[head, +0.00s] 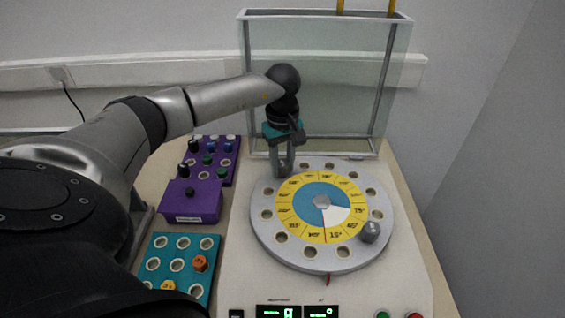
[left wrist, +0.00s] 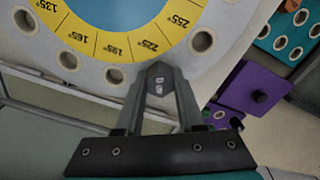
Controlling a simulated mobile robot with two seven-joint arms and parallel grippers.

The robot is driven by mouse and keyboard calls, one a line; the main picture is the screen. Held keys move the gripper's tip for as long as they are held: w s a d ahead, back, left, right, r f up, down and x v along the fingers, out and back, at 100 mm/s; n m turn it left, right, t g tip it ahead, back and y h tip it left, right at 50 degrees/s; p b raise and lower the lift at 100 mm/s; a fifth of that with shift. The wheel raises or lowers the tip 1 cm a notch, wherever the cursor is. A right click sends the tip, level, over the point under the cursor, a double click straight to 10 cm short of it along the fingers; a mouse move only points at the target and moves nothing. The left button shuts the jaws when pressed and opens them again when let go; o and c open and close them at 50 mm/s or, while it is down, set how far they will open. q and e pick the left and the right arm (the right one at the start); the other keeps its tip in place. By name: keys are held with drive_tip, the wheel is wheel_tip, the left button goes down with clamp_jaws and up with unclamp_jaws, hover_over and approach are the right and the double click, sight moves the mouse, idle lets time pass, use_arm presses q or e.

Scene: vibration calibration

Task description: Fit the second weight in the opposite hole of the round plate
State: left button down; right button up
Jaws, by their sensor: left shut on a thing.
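The round plate (head: 262,232) has a grey rim with several holes and a yellow and blue dial; its rim also shows in the left wrist view (left wrist: 90,72). One grey weight (head: 370,231) stands in a hole at the plate's lower right. My left gripper (head: 284,174) points down at the plate's upper left rim, across from that weight. It is shut on a second grey weight (left wrist: 160,78), held between the fingertips over the rim, between two visible empty holes. The hole under it is hidden, and I cannot tell whether the weight is in it. My right gripper is not in view.
A purple box (head: 193,202) and a purple rack (head: 228,165) with coloured knobs stand left of the plate. A teal rack (head: 212,243) with orange pieces is at lower left. A clear-walled tank (head: 330,85) rises behind. Displays (head: 279,311) and buttons line the front.

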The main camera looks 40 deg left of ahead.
use_arm(q)
drive_tip(key=shift+f, duration=0.15)
drive_tip(key=shift+c, duration=2.2)
unclamp_jaws()
wheel_tip(320, 180, up, 15)
drive_tip(key=shift+p, duration=0.4)
